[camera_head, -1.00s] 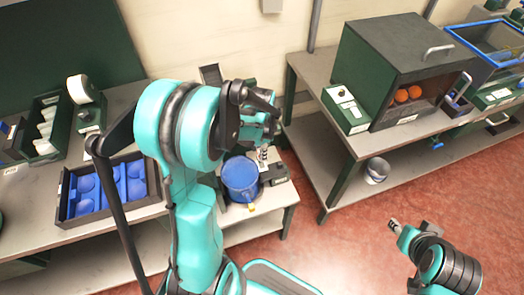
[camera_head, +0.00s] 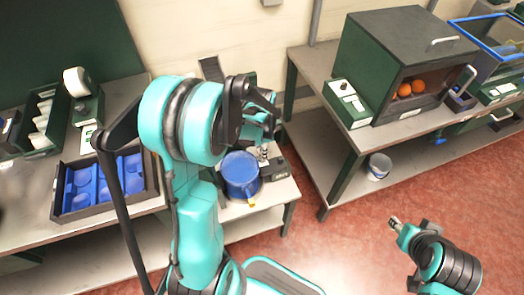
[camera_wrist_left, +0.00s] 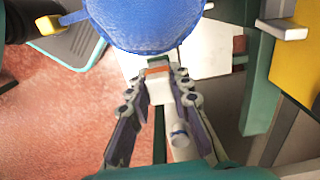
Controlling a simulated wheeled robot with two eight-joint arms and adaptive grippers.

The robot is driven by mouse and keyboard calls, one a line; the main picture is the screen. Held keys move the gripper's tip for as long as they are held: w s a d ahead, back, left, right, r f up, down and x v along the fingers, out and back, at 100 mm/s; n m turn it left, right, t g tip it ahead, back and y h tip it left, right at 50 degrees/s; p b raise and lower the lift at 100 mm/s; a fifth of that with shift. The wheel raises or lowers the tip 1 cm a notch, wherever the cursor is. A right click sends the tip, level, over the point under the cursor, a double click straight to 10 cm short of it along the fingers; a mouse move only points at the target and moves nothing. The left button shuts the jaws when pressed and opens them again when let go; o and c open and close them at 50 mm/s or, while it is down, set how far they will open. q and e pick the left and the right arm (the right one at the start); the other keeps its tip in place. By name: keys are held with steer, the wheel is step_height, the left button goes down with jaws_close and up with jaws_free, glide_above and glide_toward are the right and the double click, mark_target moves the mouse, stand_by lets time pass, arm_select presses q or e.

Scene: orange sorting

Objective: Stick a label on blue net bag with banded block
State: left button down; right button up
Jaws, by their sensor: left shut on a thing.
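The blue net bag (camera_head: 240,175) stands as a rounded blue bundle on the low grey bench, with a yellow tag at its lower edge. In the left wrist view the bag (camera_wrist_left: 145,22) fills the top middle. My left gripper (camera_head: 264,152) is just right of the bag, partly hidden by my own arm. In the wrist view its fingers are shut on the banded block (camera_wrist_left: 158,70), which is white with an orange band. The block is close to the bag's edge; I cannot tell whether they touch. My right gripper (camera_head: 395,224) is over the red floor, its jaws too small to judge.
A small dark device (camera_head: 279,170) sits right of the bag. A dark tray with blue moulds (camera_head: 62,214) and a rack of white cups (camera_head: 28,150) are on the left bench. A dark cabinet (camera_head: 375,55) with oranges (camera_head: 411,89) stands at right. A bucket (camera_head: 378,167) is below.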

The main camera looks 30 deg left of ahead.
arm_select(q)
steer(key=shift+f+b, duration=0.55)
stand_by(1.4)
step_height(320, 180, up, 7)
steer(key=p, duration=0.5)
stand_by(0.4)
stand_by(0.3)
